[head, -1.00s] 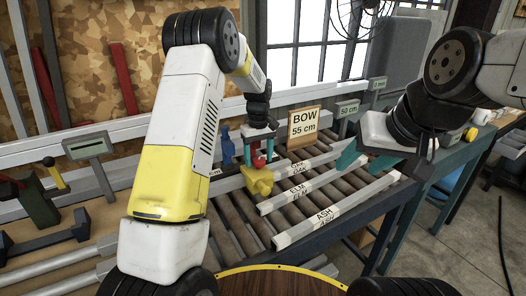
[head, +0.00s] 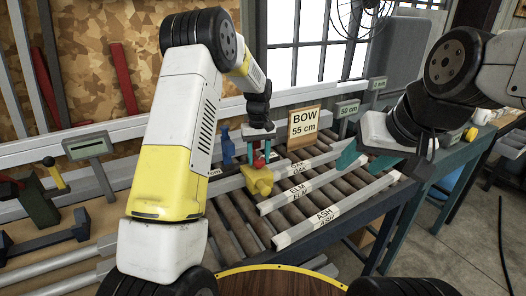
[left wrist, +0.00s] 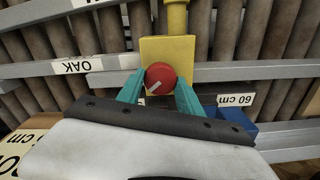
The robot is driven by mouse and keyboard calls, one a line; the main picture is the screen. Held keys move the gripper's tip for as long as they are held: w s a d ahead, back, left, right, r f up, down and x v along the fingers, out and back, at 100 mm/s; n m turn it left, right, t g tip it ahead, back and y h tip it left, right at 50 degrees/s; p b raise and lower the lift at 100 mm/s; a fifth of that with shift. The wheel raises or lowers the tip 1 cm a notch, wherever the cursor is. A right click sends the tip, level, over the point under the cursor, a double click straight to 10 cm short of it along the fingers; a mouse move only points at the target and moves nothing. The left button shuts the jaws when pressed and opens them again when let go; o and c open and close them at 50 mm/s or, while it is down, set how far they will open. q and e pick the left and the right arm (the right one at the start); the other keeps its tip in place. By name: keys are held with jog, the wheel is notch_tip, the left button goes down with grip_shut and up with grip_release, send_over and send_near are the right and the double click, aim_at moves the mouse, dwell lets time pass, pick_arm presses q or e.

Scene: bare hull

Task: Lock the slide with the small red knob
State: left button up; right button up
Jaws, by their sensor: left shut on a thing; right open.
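The small red knob (left wrist: 160,78) sits on a yellow block (left wrist: 178,50), with a white mark on its face toward the lower left in the left wrist view. My left gripper (left wrist: 160,88) has its two teal fingers on either side of the knob and is shut on it. In the head view the left gripper (head: 258,152) points down at the yellow slide block (head: 258,180), and the knob is mostly hidden between the fingers. My right gripper (head: 366,158) is open and empty, above the right part of the rollers.
A roller bed (head: 222,232) carries rails labelled OAK, ELM and ASH (head: 322,220). A sign reading BOW 55 cm (head: 304,126) stands behind. A blue part (head: 227,146) is left of my left gripper. A green tool with a yellow-knobbed lever (head: 40,200) stands at left.

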aim_at(259, 159)
pick_arm(q)
jog(key=m, duration=0.4)
jog(key=shift+m, duration=0.4)
dwell(0.4)
jog(key=o, duration=1.4)
notch_tip(259, 159, up, 8)
jog(key=shift+f, duration=0.2)
jog(key=shift+r, duration=0.15)
